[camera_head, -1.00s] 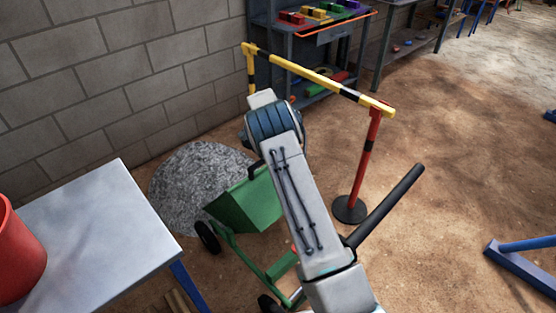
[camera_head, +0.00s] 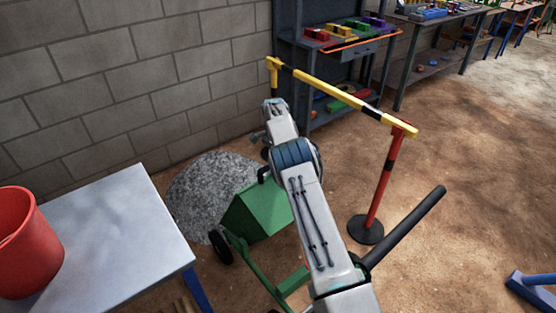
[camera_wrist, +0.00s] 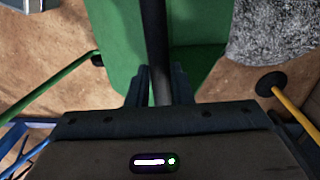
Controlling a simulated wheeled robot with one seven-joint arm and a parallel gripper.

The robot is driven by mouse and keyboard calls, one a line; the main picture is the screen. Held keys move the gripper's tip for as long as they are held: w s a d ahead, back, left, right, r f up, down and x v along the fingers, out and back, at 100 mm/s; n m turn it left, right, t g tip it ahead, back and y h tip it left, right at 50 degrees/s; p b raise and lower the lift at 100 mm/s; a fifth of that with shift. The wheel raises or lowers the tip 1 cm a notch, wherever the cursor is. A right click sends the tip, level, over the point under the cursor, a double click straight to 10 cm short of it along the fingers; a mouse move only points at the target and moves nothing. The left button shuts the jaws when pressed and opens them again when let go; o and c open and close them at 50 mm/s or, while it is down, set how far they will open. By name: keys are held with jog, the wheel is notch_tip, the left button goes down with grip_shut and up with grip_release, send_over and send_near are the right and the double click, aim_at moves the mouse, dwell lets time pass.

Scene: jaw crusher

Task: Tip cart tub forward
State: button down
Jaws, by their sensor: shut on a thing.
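The cart's green tub (camera_head: 258,210) sits on a green wheeled frame (camera_head: 247,268), partly hidden behind my arm in the head view. It leans toward the gravel side. A black handle bar (camera_head: 264,173) shows at its upper edge. In the wrist view the green tub (camera_wrist: 198,88) fills the upper middle, and the black bar (camera_wrist: 155,35) runs down between my fingers. My gripper (camera_wrist: 160,84) is shut on this bar. The fingers are hidden behind my arm in the head view.
A grey gravel pile (camera_head: 205,190) lies beyond the tub against the block wall. A yellow-black barrier (camera_head: 340,92) on a red post (camera_head: 381,185) stands close on the right. A table (camera_head: 100,245) with a red bucket (camera_head: 25,245) is at left. Open dirt floor lies right.

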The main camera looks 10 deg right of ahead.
jog(key=shift+s+a+f, duration=0.1)
jog(key=shift+s+f, duration=0.05)
jog(key=shift+f, duration=0.35)
jog(key=c, duration=1.6)
grip_release()
jog(key=o, duration=0.3)
jog(key=shift+f, duration=0.2)
jog(key=shift+w+r, duration=0.25)
jog(key=shift+r, duration=0.3)
notch_tip(320, 180, up, 13)
jog(key=p, duration=0.3)
jog(key=shift+w, duration=0.25)
jog(key=shift+a+r, duration=0.1)
jog(key=shift+r, duration=0.1)
